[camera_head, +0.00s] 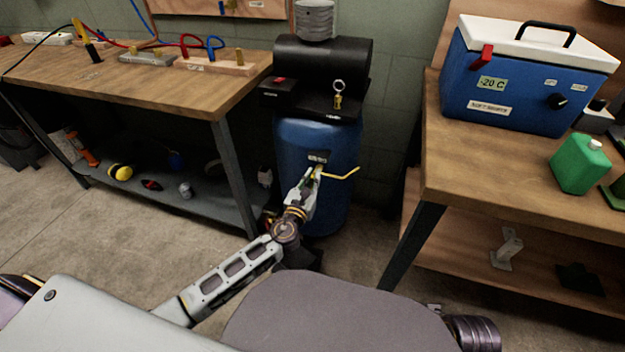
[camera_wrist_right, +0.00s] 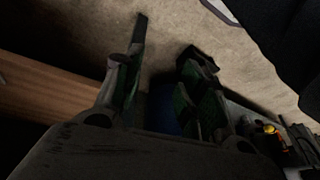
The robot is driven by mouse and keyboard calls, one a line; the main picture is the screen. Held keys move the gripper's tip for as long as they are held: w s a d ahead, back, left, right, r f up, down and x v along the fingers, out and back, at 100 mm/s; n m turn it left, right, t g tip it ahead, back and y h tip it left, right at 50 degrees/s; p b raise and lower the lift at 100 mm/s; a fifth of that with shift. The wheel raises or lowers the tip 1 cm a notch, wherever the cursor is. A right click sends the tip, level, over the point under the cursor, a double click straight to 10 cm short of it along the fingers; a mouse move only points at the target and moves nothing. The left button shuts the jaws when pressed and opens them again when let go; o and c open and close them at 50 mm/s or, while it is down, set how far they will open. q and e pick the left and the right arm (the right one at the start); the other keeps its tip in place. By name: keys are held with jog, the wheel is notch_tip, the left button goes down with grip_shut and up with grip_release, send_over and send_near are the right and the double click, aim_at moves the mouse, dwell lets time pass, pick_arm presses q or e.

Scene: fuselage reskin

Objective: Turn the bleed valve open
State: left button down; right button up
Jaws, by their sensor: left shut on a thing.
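The bleed valve's yellow handle (camera_head: 343,174) sticks out to the right, low on the front of the blue compressor tank (camera_head: 290,150), below a small label. My left gripper (camera_head: 318,171) reaches up to the tank front and is shut at the valve, with the handle's right end showing beyond its fingers. The fingers hide the valve body and the handle's inner end. My right gripper (camera_wrist_right: 166,40) shows in the right wrist view with its two fingers apart and nothing between them, above the floor.
A black compressor (camera_head: 320,62) tops the tank, with a brass ring valve (camera_head: 338,95) and a red switch (camera_head: 279,80). A wooden workbench (camera_head: 150,92) stands left. A right table (camera_head: 500,175) holds a blue cooler (camera_head: 510,85) and a green can (camera_head: 579,165). Floor between is clear.

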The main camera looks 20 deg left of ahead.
jog(key=shift+f, duration=0.1)
pick_arm(q)
jog(key=shift+a+n, duration=0.1)
jog(key=shift+n, duration=0.6)
jog(key=shift+a+f+n+b, duration=0.1)
jog(key=shift+n+b, duration=0.3)
jog(key=shift+n, duration=0.4)
jog(key=shift+a+f+n+b, duration=0.25)
jog(key=shift+n+b, duration=0.35)
jog(key=shift+n, duration=1.85)
jog(key=shift+a+f+n+b, duration=0.2)
jog(key=shift+n+b, duration=0.35)
jog(key=shift+n, duration=1.95)
jog(key=shift+a+f+n+b, duration=0.25)
jog(key=shift+n+b, duration=0.35)
jog(key=shift+n, duration=1.85)
pick_arm(e)
notch_tip(320, 180, down, 10)
jog(key=a+t+y, duration=0.1)
jog(key=a, duration=0.1)
jog(key=shift+w+a, duration=0.2)
jog(key=shift+w, duration=0.05)
pick_arm(q)
jog(key=shift+d, duration=0.1)
pick_arm(e)
jog(key=shift+w+a+r+m+t+y, duration=0.2)
jog(key=shift+r+m+t+y, duration=0.05)
jog(key=shift+m+t+y, duration=0.05)
